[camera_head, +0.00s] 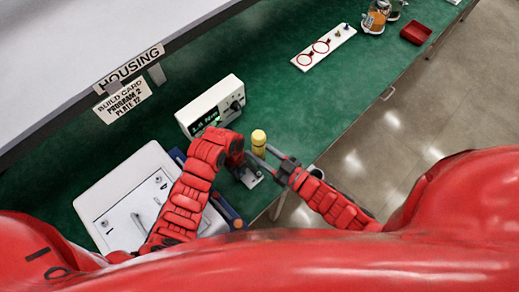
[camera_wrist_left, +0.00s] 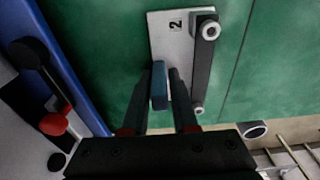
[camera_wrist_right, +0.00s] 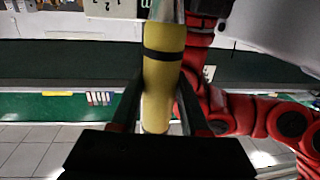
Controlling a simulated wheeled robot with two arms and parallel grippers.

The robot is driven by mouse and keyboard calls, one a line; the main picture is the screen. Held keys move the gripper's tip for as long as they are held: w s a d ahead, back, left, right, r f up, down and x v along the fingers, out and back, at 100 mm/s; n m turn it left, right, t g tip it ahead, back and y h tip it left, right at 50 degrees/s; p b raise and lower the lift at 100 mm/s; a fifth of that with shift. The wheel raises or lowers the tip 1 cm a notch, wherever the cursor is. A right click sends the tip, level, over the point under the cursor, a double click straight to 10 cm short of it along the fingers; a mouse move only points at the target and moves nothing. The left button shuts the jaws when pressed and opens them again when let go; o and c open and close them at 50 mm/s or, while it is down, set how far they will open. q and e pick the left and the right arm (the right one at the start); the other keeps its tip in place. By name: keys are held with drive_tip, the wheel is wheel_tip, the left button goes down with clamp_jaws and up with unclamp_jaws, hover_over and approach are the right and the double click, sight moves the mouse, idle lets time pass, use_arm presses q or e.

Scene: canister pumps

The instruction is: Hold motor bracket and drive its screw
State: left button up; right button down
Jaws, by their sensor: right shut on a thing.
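A yellow screwdriver-like tool (camera_head: 258,138) with a black band stands upright in my right gripper (camera_head: 263,155). In the right wrist view the yellow handle (camera_wrist_right: 162,75) sits between the two fingers, and its tip is out of sight. A pale plate marked 2 (camera_wrist_left: 172,48) lies on the green bench, with a dark bar-shaped bracket (camera_wrist_left: 203,62) along its edge and a silver round head at each end. My left gripper (camera_wrist_left: 165,85) is over the plate, beside the bar, its fingers apart around a blue upright tab (camera_wrist_left: 159,86). I see narrow gaps beside the tab.
A white display box (camera_head: 211,106) stands behind the grippers. A white board with red rings (camera_head: 323,47) and a red bin (camera_head: 416,33) are farther along the bench. Green bench between is clear.

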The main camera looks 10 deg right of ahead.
use_arm(q)
drive_tip(key=o, duration=0.4)
drive_tip(key=shift+c, duration=0.2)
drive_tip(key=r, duration=0.6)
drive_tip(key=shift+w+a+r, duration=0.25)
drive_tip(key=shift+w, duration=0.15)
wheel_tip(320, 180, up, 5)
drive_tip(key=shift+w+a+r, duration=0.15)
